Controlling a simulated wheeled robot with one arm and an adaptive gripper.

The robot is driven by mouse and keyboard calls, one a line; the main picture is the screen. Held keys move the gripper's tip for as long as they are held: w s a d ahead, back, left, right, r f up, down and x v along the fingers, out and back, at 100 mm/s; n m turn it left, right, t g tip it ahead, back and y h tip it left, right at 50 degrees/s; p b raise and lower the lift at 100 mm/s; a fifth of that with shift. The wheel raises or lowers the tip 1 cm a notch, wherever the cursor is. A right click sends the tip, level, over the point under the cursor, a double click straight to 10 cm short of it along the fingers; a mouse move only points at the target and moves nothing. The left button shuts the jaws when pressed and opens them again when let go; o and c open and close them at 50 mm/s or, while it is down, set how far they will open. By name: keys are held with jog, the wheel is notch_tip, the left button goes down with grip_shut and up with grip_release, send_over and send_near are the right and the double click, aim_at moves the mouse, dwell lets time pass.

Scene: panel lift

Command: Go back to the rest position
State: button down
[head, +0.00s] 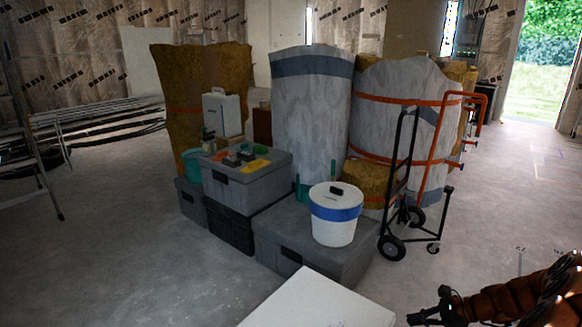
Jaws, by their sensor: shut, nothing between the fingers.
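My gripper (432,308) shows at the bottom right edge of the head view, black, on the end of my orange-brown arm. Its fingers point left and look shut with nothing held. It is just to the right of a white flat-topped panel or box (318,305) at the bottom centre, and a strip of floor shows between them. Part of my arm is cut off by the right edge.
Grey boxes (300,245) with tools and a white bucket (334,228) stand in the middle. Wrapped insulation rolls (310,110) and a hand truck (400,190) stand behind. A ladder (30,140) is at the left. The floor at right (500,210) is clear.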

jog(key=s+a+r+n+g+h, duration=0.1)
jog(key=s+a+r+n+g, duration=0.2)
jog(key=s+a+r+n, duration=0.55)
jog(key=s+a+r+n+g+h, duration=0.25)
jog(key=s+a+r, duration=0.2)
jog(key=a, duration=0.65)
jog(key=s+d+r+n+g+h, duration=0.1)
jog(key=s+r+n+h, duration=0.3)
jog(key=s, duration=0.6)
jog(key=s+n+g+h, duration=0.1)
jog(key=s+n+h, duration=0.3)
jog(key=s, duration=0.7)
notch_tip(320, 180, up, 26)
jog(key=n+t+y+p, duration=0.1)
jog(key=p, duration=2.3)
jog(key=shift+s+d, duration=0.25)
jog(key=shift+s, duration=0.2)
jog(key=shift+t, duration=0.25)
